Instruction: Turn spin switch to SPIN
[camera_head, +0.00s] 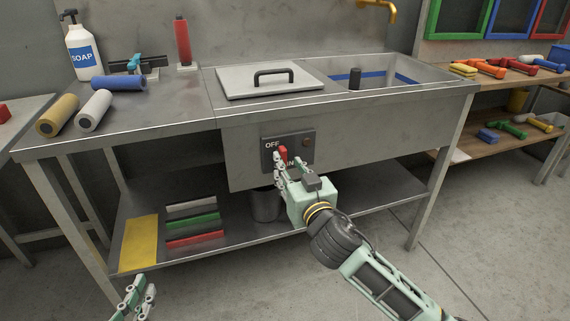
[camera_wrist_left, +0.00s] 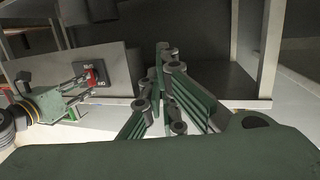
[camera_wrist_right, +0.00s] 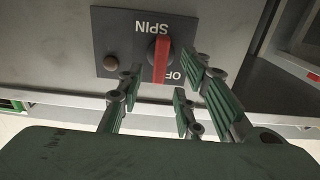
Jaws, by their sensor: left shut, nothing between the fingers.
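A dark switch panel (camera_head: 307,146) is on the front of the steel sink unit, with a red switch lever (camera_head: 283,155). In the right wrist view the red lever (camera_wrist_right: 161,60) stands on a black round knob, its end beside the OFF label and away from the SPIN label. My right gripper (camera_head: 279,172) is open in front of the panel. Its fingers (camera_wrist_right: 160,85) are spread to either side of the lever; contact cannot be told. My left gripper (camera_head: 140,295) is low at the bottom left, shut and empty; its fingers (camera_wrist_left: 165,70) show closed together.
A lidded basin (camera_head: 270,80) and an open sink (camera_head: 375,77) are above the panel. A lower shelf (camera_head: 225,243) holds coloured bars and a bucket. A brown round button (camera_wrist_right: 111,62) is beside the switch.

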